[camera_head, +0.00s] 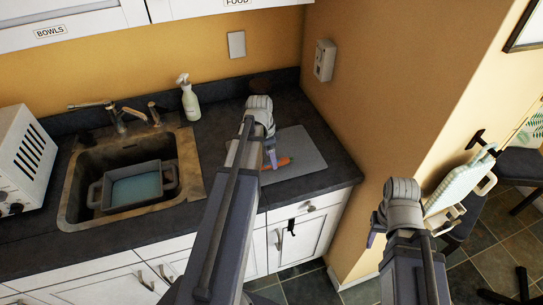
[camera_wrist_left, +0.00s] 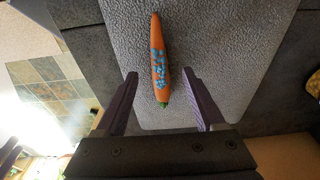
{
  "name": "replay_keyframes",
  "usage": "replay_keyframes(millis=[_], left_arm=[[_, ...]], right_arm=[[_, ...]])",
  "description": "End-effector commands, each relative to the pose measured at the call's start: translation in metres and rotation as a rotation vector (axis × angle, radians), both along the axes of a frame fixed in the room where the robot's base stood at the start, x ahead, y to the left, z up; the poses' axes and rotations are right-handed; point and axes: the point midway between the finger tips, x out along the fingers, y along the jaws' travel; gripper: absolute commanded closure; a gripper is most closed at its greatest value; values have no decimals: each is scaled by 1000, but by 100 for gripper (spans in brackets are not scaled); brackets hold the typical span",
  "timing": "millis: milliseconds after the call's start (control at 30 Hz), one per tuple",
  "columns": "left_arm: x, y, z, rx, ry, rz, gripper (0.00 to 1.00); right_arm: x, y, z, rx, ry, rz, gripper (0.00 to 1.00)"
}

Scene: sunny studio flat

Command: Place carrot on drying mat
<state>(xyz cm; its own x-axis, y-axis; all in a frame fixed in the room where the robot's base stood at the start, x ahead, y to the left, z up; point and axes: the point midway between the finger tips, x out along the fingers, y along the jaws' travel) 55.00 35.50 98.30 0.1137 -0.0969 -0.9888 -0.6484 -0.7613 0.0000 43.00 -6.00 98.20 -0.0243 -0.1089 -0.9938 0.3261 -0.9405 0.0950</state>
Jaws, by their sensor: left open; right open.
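An orange carrot (camera_head: 282,162) lies on the grey drying mat (camera_head: 306,151) on the counter to the right of the sink. In the left wrist view the carrot (camera_wrist_left: 158,62) shows blue markings and a green end, and it lies on the textured mat (camera_wrist_left: 222,50). My left gripper (camera_head: 271,158) is over the mat beside the carrot. Its two fingers (camera_wrist_left: 162,88) are open, with the green end of the carrot showing between them and nothing gripped. My right gripper (camera_head: 374,232) is open and empty, off the counter to the right; its fingertips are partly hidden.
The sink (camera_head: 75,190) holds a grey tub (camera_head: 98,193) with bluish water. A white appliance (camera_head: 24,155) stands at the left. An orange wall (camera_head: 375,90) borders the counter on the right.

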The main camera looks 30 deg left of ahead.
Motion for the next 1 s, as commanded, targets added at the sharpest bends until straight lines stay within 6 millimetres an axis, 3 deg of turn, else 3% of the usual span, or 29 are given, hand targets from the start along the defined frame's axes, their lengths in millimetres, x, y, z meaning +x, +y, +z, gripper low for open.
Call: replay_keyframes(millis=[33, 500, 700, 1000], left_arm=[[-1, 1, 15, 0, 0, 0, 29], [-9, 7, 86, 0, 0, -1, 29], [-11, 9, 97, 0, 0, 0, 29], [-11, 9, 96, -1, 1, 0, 29]], right_arm=[[0, 0, 15, 0, 0, 0, 50], [0, 0, 86, 1, 0, -2, 50], [0, 0, 97, 2, 0, -6, 50], [0, 0, 96, 2, 0, -6, 50]])
